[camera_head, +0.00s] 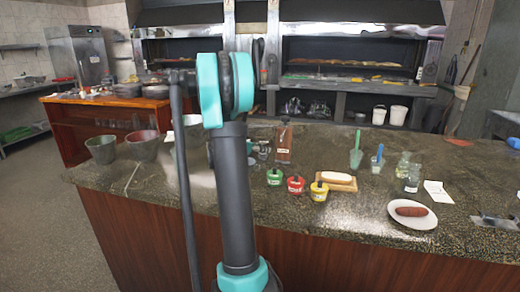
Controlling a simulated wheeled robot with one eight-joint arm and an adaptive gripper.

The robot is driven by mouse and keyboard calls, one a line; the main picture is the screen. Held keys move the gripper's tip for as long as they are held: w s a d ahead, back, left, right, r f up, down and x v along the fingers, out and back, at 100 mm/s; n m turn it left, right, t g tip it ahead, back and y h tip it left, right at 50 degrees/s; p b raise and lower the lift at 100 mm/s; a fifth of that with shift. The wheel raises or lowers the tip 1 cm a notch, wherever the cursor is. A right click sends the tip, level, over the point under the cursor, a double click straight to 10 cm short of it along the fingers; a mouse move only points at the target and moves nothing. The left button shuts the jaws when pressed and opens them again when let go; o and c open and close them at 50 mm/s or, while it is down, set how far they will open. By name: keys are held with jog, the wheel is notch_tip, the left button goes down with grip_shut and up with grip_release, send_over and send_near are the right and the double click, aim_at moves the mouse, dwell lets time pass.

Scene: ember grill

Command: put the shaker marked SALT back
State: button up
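No SALT lettering is readable at this size, so I cannot tell which item is the shaker marked SALT. Two small glass containers stand at the right of the counter: a clear one (402,165) and, just in front of it, a darker one with a pale label (411,182). Another small glass item (264,151) stands mid-counter, just right of my arm. My arm rises through the picture's middle and hides part of the counter. My gripper does not show clearly, and I see nothing held.
On the stone counter (330,222) are green (274,178), red (295,186) and yellow (319,192) pots, a brown bottle (283,144), a bun on a board, a white plate (396,216) with a sausage, a white card (438,192) and two bowls at left. The front middle is clear.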

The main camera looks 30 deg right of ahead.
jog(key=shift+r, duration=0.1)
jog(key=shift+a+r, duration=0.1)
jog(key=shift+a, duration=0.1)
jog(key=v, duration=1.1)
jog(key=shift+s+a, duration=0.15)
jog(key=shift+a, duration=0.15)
